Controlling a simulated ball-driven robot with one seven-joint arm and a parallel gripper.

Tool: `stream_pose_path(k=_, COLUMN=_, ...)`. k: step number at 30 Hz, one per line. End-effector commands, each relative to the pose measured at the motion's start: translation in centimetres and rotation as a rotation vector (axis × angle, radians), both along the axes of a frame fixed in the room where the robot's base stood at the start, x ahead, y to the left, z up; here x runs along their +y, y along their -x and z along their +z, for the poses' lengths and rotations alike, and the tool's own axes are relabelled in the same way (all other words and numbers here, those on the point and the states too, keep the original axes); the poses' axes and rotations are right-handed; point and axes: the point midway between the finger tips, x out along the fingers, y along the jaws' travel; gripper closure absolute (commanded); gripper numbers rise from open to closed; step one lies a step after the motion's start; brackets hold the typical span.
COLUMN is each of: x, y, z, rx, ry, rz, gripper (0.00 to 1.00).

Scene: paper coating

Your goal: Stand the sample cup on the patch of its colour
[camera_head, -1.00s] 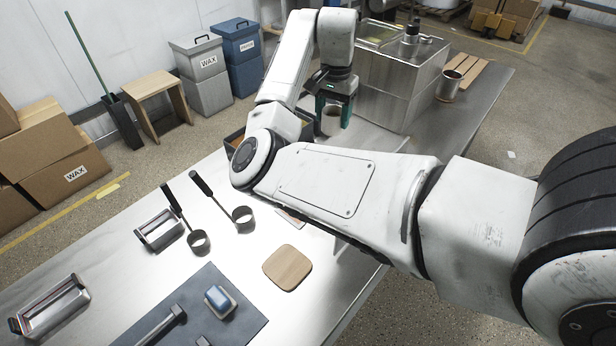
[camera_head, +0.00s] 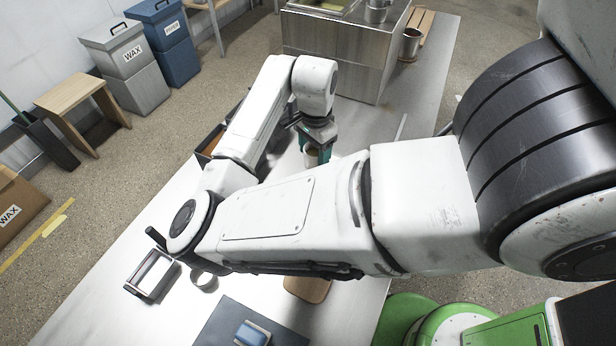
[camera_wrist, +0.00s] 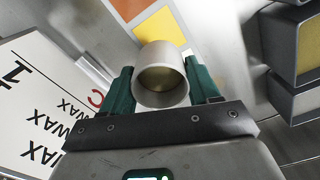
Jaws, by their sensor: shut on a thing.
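My gripper (camera_wrist: 161,88) is shut on the sample cup (camera_wrist: 162,82), a round pale grey-beige cup with an open mouth, between its green fingers. The cup looks empty in the wrist view. In the head view my gripper (camera_head: 316,143) is beyond my arm, over the table, and the cup (camera_head: 311,158) shows only partly. In the wrist view a yellow patch (camera_wrist: 160,27) and an orange patch (camera_wrist: 125,8) lie just past the cup's far rim. I cannot tell whether the cup touches the surface.
A white card with WAX lettering (camera_wrist: 35,110) is left in the wrist view; grey trays (camera_wrist: 294,58) are right. In the head view a metal tank (camera_head: 335,50) stands behind, with a brownish cup (camera_head: 411,44) beside it. A wooden board (camera_head: 308,289) and metal frame (camera_head: 150,275) lie nearer.

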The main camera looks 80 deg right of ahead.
Motion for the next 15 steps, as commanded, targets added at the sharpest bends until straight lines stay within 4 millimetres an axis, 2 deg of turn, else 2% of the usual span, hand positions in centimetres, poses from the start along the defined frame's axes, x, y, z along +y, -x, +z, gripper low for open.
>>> stream_pose_path(k=9, x=0.0, y=0.0, z=-5.1, rx=0.000, ry=-0.002, rz=0.001, gripper=0.69)
stream_pose_path(k=15, x=0.0, y=0.0, z=-6.2, rx=0.000, ry=0.000, rz=0.001, gripper=0.69)
